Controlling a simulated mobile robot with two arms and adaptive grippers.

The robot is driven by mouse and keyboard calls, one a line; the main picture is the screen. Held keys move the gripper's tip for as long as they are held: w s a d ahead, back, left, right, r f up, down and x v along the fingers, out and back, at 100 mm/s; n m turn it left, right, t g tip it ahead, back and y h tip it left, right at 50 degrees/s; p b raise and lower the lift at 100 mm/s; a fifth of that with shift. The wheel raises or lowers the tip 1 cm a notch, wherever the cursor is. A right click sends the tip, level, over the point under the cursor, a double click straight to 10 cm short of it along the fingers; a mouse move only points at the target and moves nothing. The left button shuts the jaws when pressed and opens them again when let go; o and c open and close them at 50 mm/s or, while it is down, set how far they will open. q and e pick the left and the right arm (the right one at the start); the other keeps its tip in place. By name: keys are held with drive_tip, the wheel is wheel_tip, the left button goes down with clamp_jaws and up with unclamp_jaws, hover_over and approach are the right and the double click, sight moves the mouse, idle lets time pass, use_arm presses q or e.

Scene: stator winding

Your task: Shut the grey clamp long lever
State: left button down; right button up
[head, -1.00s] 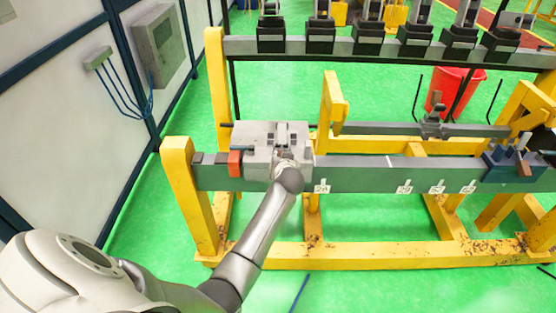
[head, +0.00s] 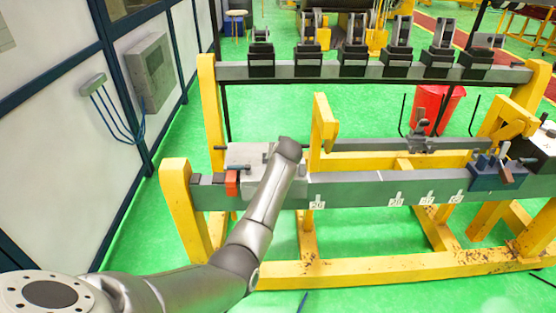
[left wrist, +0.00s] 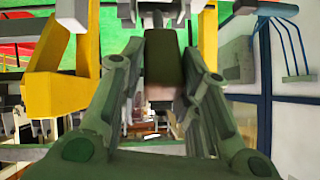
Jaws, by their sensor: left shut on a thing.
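The grey clamp (head: 243,154) is a blocky grey fixture at the left end of the front beam. My left arm reaches over its right part in the head view, and my wrist hides my fingers and most of the long lever there. In the left wrist view my left gripper (left wrist: 160,66) has its two fingers on either side of a dark bar, the long lever (left wrist: 160,48), and is shut on it. The lever's exact angle cannot be told. My right gripper is not in view.
The grey front beam (head: 350,188) rests on a yellow frame (head: 182,215), with an orange block (head: 232,183) beside the clamp. A yellow post (head: 323,125) stands close to the right of my wrist. A blue clamp (head: 488,176) sits farther right. A red bin (head: 430,106) stands behind.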

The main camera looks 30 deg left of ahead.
use_arm(q)
drive_tip(key=shift+w+a+r, duration=0.25)
drive_tip(key=shift+a+r, duration=0.2)
drive_tip(key=shift+r, duration=0.3)
drive_tip(key=c, duration=1.4)
unclamp_jaws()
drive_tip(key=shift+c, duration=0.2)
drive_tip(key=shift+o, duration=1.2)
drive_tip(key=shift+w+f, duration=0.15)
drive_tip(key=shift+o, duration=0.4)
drive_tip(key=shift+w+a+f, duration=0.15)
drive_tip(key=shift+a+f, duration=0.05)
drive_tip(key=shift+f, duration=0.25)
drive_tip(key=shift+s+d+r, duration=0.45)
drive_tip(key=shift+s+d, duration=0.2)
drive_tip(key=shift+d, duration=0.05)
drive_tip(key=v, duration=1)
drive_tip(key=shift+s+a, duration=0.1)
